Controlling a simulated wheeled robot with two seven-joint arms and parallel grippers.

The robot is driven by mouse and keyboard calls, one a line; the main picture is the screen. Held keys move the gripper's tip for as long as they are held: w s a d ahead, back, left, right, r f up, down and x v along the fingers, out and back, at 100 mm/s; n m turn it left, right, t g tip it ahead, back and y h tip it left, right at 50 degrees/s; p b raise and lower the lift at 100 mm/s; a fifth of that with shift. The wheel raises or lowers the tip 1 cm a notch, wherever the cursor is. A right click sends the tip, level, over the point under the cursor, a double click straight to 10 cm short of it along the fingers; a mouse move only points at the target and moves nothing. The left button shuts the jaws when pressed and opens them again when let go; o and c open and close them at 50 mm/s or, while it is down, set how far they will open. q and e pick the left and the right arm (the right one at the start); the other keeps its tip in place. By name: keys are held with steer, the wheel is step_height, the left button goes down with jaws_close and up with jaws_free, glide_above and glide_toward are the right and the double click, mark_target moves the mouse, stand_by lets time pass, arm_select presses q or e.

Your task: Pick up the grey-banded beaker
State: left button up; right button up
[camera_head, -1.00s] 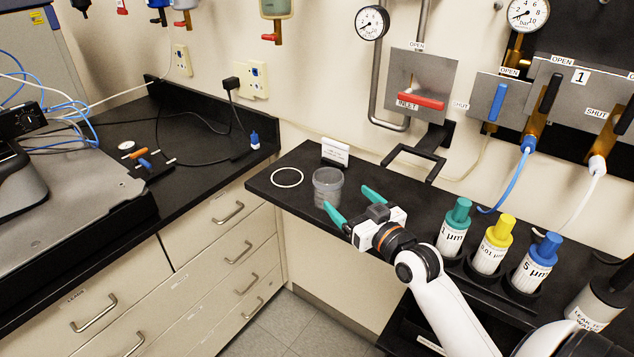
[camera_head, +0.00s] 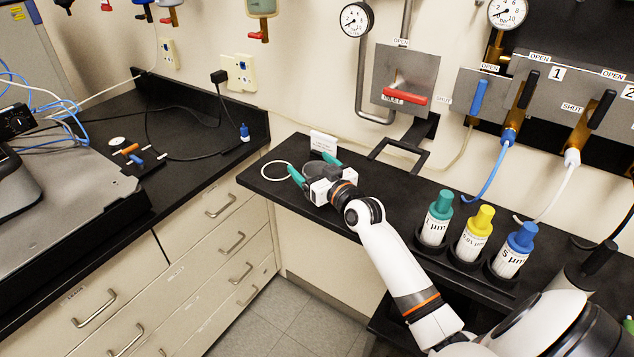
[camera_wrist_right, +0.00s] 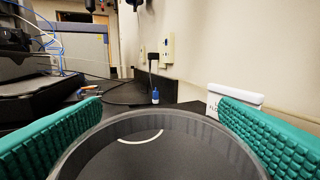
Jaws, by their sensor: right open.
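The beaker (camera_head: 318,170) is a clear, greyish cup standing on the black bench, partly hidden by my right gripper. In the wrist view its round rim (camera_wrist_right: 200,124) fills the lower middle. My right gripper (camera_head: 314,167) is open, with one teal finger on each side of the beaker. In the wrist view the fingers flank the rim; whether they touch it I cannot tell. A grey band cannot be made out. My left gripper is not in view.
A white ring (camera_head: 264,170) lies left of the beaker, and a small white sign (camera_head: 323,143) stands behind it. Green (camera_head: 436,219), yellow (camera_head: 475,235) and blue-capped (camera_head: 514,252) bottles stand to the right. The bench's front edge is close to the gripper.

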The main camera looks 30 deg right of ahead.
steer(key=c, duration=1.1)
step_height(320, 180, up, 18)
steer(key=b, duration=0.1)
steer(key=shift+b, duration=0.3)
